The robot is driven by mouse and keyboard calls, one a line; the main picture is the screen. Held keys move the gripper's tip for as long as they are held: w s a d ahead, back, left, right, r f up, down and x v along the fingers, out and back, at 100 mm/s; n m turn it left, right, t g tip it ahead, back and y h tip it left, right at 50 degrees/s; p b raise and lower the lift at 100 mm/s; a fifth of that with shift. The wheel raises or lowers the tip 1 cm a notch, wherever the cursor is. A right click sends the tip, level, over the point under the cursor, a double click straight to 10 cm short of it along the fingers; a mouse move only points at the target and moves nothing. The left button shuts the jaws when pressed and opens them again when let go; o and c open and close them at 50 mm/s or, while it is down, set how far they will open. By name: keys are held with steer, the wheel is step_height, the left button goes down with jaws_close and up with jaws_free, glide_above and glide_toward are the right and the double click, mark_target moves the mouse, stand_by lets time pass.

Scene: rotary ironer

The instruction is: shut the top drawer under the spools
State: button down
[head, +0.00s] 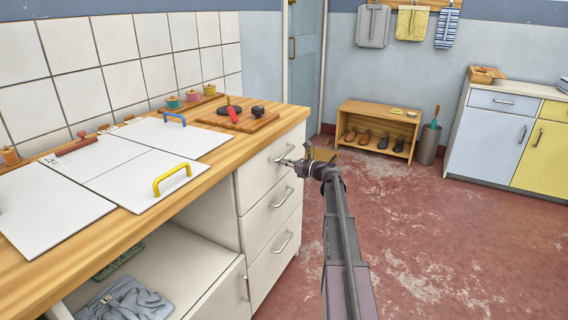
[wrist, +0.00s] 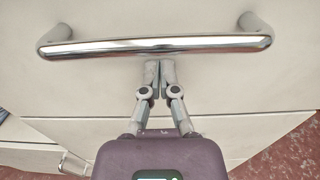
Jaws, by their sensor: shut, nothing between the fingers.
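The top drawer (head: 262,176) is the uppermost of the white drawers under the wooden worktop, with a curved metal handle (head: 284,153). Its front looks about flush with the drawers below; I cannot tell if a small gap is left. Several spools (head: 192,96) stand on the worktop behind. My gripper (head: 284,162) is shut and empty at the top drawer's front. In the wrist view the closed fingertips (wrist: 160,66) are just below the middle of the handle bar (wrist: 160,46). I cannot tell whether they touch the bar or the front.
Two more drawers (head: 272,208) lie below, and an open compartment holds folded grey cloth (head: 126,300). White boards with a yellow handle (head: 172,178) and a blue handle (head: 174,118) lie on the worktop. A shoe bench (head: 378,112) stands at the back. The red floor (head: 440,230) is clear.

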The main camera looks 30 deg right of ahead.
steer(key=v, duration=1.4)
steer(key=shift+w, duration=0.1)
steer(key=s+a+f+n+g+h, duration=0.1)
steer(key=s+a+f+n+g, duration=0.25)
steer(key=a, duration=0.55)
steer(key=a+f+n+g, duration=0.35)
steer(key=a+n, duration=0.25)
steer(key=a, duration=0.2)
steer(key=s+a+f+n+g+h, duration=0.15)
steer(key=a+f+n, duration=0.3)
steer(key=a, duration=0.45)
steer(key=s+a+f+n+g+h, duration=0.35)
steer(key=s+a+n, duration=0.25)
steer(key=s+n, duration=0.2)
steer(key=s+a+f+n+g+h, duration=0.3)
steer(key=s+a+n+h, duration=0.1)
steer(key=s+a+n, duration=0.3)
step_height(320, 180, up, 34)
steer(key=s+p, duration=0.1)
steer(key=p, duration=3.3)
steer(key=shift+d+f, duration=0.25)
steer(key=shift+d, duration=0.15)
steer(key=shift+s, duration=0.15)
